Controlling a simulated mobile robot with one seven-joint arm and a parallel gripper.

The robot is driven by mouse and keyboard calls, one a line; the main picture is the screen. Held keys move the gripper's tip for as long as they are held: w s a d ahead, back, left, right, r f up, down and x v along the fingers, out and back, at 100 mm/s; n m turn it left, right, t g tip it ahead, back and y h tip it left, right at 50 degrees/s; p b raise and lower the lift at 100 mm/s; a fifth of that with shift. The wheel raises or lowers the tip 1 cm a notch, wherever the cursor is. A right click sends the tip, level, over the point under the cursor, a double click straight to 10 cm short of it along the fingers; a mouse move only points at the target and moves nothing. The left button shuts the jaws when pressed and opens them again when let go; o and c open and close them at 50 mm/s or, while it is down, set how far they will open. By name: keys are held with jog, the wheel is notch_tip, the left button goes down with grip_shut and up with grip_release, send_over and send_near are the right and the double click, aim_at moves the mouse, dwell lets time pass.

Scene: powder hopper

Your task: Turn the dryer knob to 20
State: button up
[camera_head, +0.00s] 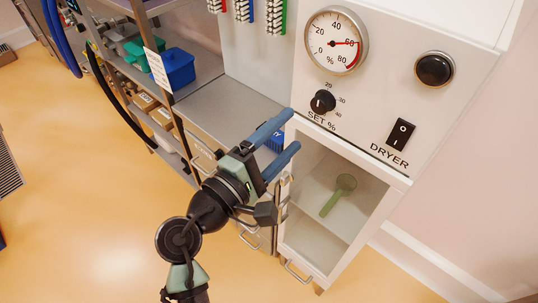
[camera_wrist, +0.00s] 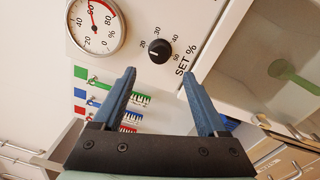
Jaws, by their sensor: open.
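The black SET % knob (camera_head: 322,102) is on the dryer's pale front panel, below the round gauge. It also shows in the wrist view (camera_wrist: 158,50), with numbers 20, 30, 40 and 50 around it. A short white mark lies on the knob's left side in the wrist view, on the side of the 20; its exact reading is unclear. My gripper (camera_head: 292,130) is open and empty, left of and below the knob in the head view. In the wrist view its two blue fingers (camera_wrist: 158,72) point towards the panel, with the knob beyond the gap, apart from them.
A black round button (camera_head: 434,69) and a DRYER switch (camera_head: 401,133) are right of the knob. A glass-fronted chamber (camera_head: 312,240) holding a green scoop (camera_head: 338,195) lies below.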

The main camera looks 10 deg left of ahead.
jog(key=shift+b+v, duration=0.5)
jog(key=shift+v, duration=1.8)
